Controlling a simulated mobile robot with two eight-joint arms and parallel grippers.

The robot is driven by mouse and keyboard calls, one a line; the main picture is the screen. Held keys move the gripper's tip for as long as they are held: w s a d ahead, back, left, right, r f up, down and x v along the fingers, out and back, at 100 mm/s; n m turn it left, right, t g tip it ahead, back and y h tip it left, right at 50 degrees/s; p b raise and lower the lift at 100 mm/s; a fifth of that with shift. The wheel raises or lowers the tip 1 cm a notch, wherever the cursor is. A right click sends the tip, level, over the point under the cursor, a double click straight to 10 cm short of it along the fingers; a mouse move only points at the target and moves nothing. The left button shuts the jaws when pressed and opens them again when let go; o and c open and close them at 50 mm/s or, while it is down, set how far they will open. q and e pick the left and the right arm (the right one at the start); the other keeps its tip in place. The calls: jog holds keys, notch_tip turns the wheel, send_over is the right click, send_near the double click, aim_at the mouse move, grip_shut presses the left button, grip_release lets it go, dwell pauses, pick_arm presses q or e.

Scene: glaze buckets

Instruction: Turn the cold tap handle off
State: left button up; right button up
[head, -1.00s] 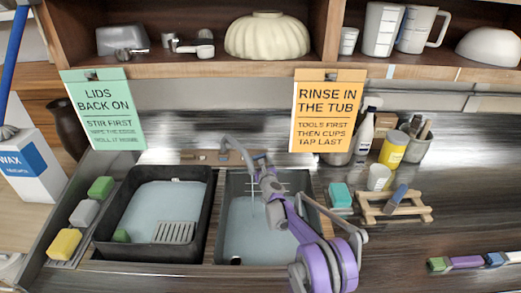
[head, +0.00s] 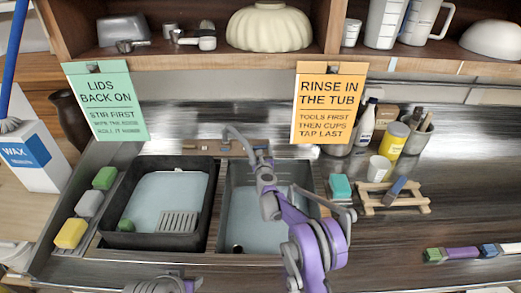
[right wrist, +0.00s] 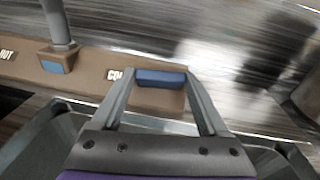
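The cold tap handle is a blue bar (right wrist: 161,78) in the right wrist view, by a partly covered label starting "CO" on the brown tap base (right wrist: 90,72). My right gripper (right wrist: 160,76) has one finger at each end of the bar and appears shut on it. In the head view my right gripper (head: 263,157) is at the tap, just right of the curved grey spout (head: 238,135), and hides the handle. No water stream is clear under the spout. My left gripper (head: 165,284) shows at the bottom edge; its fingers are unclear.
Below the spout is the grey tub (head: 240,215); a black tray (head: 150,241) stands to its left. An orange sign (head: 328,105) hangs behind on the right. A teal block (head: 340,186) and a wooden rack (head: 410,203) are right of the tub.

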pick_arm(q)
jog(key=shift+s, duration=0.15)
pick_arm(e)
jog(key=shift+o, duration=1.4)
jog(key=shift+s, duration=0.15)
jog(key=shift+s, duration=0.1)
pick_arm(q)
jog(key=shift+s+f+b, duration=0.4)
jog(key=shift+f+b, duration=0.1)
jog(key=shift+f, duration=0.3)
pick_arm(e)
jog(key=s+d+r, duration=0.1)
jog(key=s, duration=0.9)
jog(key=shift+s, duration=0.3)
